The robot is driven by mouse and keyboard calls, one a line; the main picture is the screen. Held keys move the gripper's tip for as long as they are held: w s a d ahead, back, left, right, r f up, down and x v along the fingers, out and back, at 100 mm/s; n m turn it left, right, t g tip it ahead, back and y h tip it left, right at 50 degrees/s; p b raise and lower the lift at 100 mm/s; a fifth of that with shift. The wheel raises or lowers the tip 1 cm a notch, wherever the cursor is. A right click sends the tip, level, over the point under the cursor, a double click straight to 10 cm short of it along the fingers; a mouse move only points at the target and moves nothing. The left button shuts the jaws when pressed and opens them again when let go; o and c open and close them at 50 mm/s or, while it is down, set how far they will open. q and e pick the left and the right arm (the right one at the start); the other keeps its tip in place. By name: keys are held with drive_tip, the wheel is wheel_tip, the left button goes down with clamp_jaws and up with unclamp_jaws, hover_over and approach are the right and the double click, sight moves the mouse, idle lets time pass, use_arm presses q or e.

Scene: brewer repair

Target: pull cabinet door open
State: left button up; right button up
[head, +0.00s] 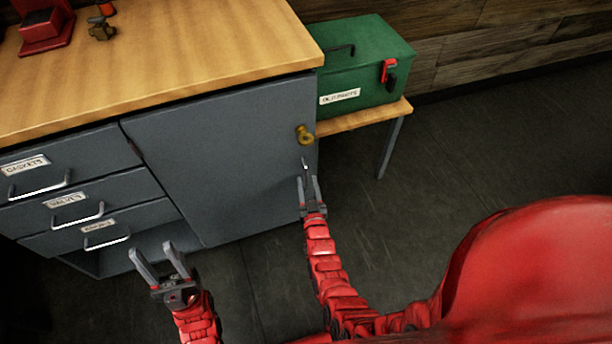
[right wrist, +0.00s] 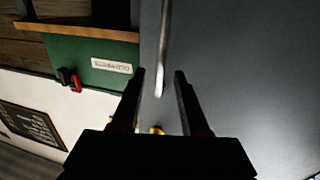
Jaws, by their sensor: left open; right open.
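The grey cabinet door (head: 225,160) stands at the right of the cabinet front and looks closed. Its slim metal handle (head: 305,167) is near the door's right edge, below a brass lock piece (head: 304,134). My right gripper (head: 309,185) is open at the handle, partly covering it. In the right wrist view, the handle bar (right wrist: 163,50) runs between the open fingertips (right wrist: 160,72); contact cannot be told. The brass piece (right wrist: 157,130) shows small, low between the fingers. My left gripper (head: 158,254) is open and empty, in front of the cabinet's lower part.
Drawers (head: 75,194) with bar handles fill the cabinet's left side. A red object (head: 42,25) and a small brown part (head: 101,28) are on the wooden top (head: 170,60). A green box (head: 362,70) stands on a low bench (head: 355,118) at right. Floor at right is clear.

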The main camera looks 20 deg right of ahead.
sight(306, 177)
drive_tip(key=shift+w+d, duration=0.15)
drive_tip(key=shift+w, duration=0.75)
drive_tip(key=shift+w+d, duration=0.1)
drive_tip(key=shift+w, duration=0.75)
drive_tip(key=shift+c, duration=0.3)
clamp_jaws()
